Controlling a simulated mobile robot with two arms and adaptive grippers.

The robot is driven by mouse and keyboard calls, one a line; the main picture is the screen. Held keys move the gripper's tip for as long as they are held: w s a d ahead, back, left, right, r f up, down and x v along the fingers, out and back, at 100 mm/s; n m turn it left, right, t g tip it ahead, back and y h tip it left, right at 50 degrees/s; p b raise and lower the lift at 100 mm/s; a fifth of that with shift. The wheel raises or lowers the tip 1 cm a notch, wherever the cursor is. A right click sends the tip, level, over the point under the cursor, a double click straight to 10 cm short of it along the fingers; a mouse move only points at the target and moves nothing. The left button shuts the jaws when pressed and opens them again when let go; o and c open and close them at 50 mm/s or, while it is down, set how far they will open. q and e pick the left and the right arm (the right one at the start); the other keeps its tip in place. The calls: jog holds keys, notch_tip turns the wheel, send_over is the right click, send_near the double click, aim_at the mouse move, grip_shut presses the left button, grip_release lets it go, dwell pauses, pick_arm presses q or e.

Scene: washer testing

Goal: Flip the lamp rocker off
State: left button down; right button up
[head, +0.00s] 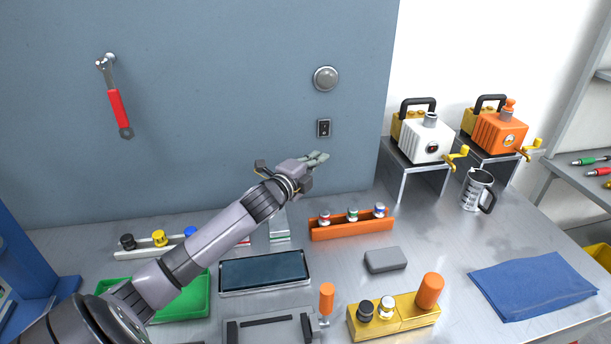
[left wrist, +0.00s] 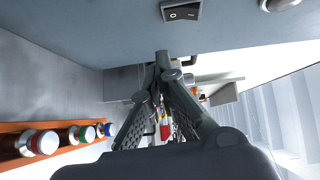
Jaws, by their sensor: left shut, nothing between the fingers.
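The lamp rocker (head: 323,128) is a small black switch in a grey frame on the blue-grey wall panel, below a round grey lamp (head: 326,78). In the left wrist view the rocker (left wrist: 182,12) shows at the top, with part of the round lamp (left wrist: 280,3) to its right. My left gripper (head: 321,156) is shut and empty, a little below the rocker and apart from it. Its closed fingertips (left wrist: 162,56) also show in the left wrist view, below the rocker. My right gripper is not in view.
An orange rack (head: 350,229) with several small jars stands below the gripper. White (head: 421,139) and orange (head: 499,133) cranked machines stand on metal stands at the right. A red-handled tool (head: 117,105) hangs at the left. The wall around the rocker is clear.

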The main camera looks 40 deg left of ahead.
pick_arm(q)
jog(key=s, duration=0.3)
jog(key=s+b, duration=0.1)
jog(key=s, duration=0.1)
jog(key=shift+s+d+f, duration=0.1)
jog(key=shift+s+d, duration=0.2)
jog(key=shift+d, duration=0.1)
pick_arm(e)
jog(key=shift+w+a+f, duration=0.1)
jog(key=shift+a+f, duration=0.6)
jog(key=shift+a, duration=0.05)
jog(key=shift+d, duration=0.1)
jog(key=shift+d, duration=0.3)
